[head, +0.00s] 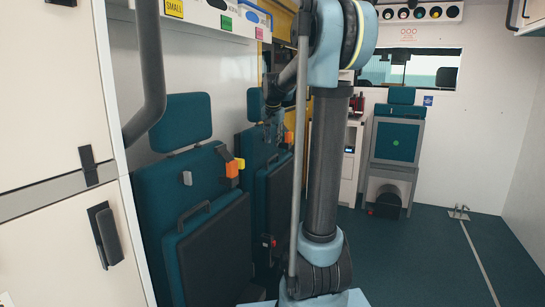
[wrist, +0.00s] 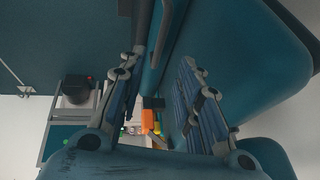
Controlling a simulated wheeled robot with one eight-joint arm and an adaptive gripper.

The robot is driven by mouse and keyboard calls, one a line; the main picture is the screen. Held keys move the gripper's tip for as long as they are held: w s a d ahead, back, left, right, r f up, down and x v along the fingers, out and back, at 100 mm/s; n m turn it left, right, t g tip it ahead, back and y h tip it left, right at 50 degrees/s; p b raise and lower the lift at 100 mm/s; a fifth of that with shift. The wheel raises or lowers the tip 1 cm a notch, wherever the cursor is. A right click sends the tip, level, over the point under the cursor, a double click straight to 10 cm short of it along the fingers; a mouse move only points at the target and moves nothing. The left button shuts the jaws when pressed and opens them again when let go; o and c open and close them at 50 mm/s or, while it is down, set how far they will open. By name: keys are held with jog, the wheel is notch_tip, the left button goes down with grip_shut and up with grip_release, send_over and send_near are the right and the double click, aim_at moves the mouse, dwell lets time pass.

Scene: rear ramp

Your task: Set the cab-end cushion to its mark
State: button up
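The cab-end cushion (head: 279,200) is the farther of two teal folding seats on the left wall. It stands folded up and is partly hidden by the nearer seat and my arm. My gripper (head: 273,112) is high beside that seat's back, in front of it from this view. In the wrist view my gripper (wrist: 163,62) has its two fingers apart with a gap between them. A grey bar, apparently a handle (wrist: 163,32), shows between or beyond the fingertips; I cannot tell whether they touch it. I cannot make out any mark.
The nearer teal seat (head: 205,215) with orange buckles stands folded at left. White cabinets (head: 60,170) fill the left foreground. A rear seat (head: 397,140) stands by the far wall. The floor (head: 430,265) at right is clear apart from a small metal fitting (head: 459,212).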

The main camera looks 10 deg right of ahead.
aim_at(273, 157)
jog(key=x, duration=0.9)
jog(key=shift+w+f, duration=0.1)
jog(key=shift+f, duration=0.25)
grip_shut()
